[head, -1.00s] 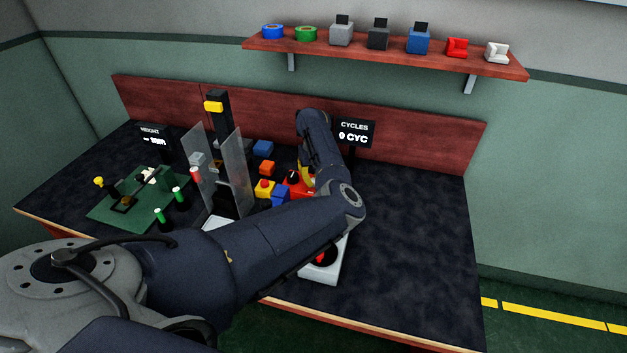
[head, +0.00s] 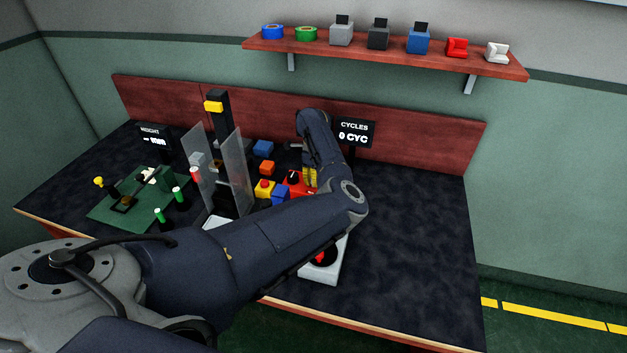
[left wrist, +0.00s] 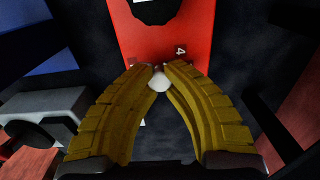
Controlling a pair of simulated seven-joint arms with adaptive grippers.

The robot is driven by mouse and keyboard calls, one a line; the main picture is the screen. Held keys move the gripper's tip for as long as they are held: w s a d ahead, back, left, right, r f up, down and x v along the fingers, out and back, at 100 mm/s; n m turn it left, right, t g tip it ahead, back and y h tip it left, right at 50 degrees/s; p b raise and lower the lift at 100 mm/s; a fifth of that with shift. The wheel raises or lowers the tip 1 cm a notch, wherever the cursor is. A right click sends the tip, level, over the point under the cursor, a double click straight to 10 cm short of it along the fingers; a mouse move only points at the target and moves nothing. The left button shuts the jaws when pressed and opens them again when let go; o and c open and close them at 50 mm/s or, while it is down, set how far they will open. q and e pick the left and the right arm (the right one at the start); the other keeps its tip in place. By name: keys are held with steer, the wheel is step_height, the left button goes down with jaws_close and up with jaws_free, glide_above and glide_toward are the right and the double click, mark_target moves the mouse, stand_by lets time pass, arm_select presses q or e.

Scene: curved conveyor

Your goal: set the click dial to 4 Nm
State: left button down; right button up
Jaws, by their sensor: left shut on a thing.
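A red box (head: 297,190) with a black round part on top stands at the middle of the table, partly hidden by my left arm. In the left wrist view its red face (left wrist: 135,35) carries a white "4" mark, just above and right of the fingertips. My left gripper (left wrist: 158,78) has its yellow fingers closed together around a small pale rounded piece (left wrist: 158,82), which I take to be the click dial's knob. In the head view, the fingers (head: 310,178) are beside the red box. The dial's pointer and exact setting are hidden. My right gripper is out of view.
Yellow and blue blocks (head: 264,190) with buttons stand left of the red box, near clear upright panels (head: 238,170). A white box (head: 323,272) sits in front. The table's right side is clear.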

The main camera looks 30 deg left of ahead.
arm_select(q)
steer(key=shift+n, duration=2.2)
steer(key=c, duration=1.2)
jaws_free()
steer(key=shift+o, duration=0.2)
step_height(320, 180, up, 12)
